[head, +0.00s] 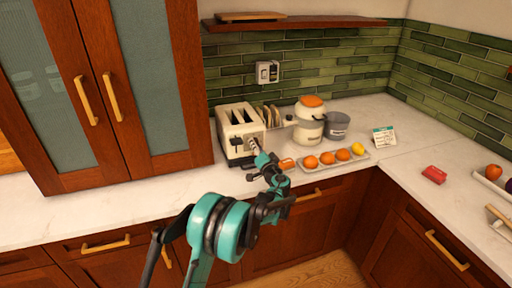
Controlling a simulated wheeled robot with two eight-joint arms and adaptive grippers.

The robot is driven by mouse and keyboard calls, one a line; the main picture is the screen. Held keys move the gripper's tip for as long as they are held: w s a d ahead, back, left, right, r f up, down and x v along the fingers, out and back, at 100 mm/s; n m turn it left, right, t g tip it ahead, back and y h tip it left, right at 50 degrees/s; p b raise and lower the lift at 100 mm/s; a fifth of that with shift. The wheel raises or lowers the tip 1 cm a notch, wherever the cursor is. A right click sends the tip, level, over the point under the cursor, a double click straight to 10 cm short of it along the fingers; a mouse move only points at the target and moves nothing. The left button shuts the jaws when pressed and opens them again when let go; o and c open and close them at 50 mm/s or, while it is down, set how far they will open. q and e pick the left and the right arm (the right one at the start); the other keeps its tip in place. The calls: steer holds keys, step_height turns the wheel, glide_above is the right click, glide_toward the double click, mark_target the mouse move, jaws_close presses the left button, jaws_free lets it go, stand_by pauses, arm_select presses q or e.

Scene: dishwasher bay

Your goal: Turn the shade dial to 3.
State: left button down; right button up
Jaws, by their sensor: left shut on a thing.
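A cream toaster (226,128) with two slots stands on the counter against the green tile wall. A dark lever shows on its front face. My left gripper (256,149) reaches up to the right part of that front face and is shut on the shade dial. The dial is mostly hidden behind the fingers, and its marks are too small to read. My right gripper is not in view.
A white tray (311,169) with several oranges and a lemon lies right of my left gripper. A white jar (309,130) with an orange lid and a grey pot (337,126) stand behind it. The counter left of the toaster is clear.

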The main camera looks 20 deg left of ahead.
arm_select(q)
steer(key=m, duration=0.4)
steer(key=shift+m, duration=2.9)
steer(key=c, duration=1.2)
jaws_free()
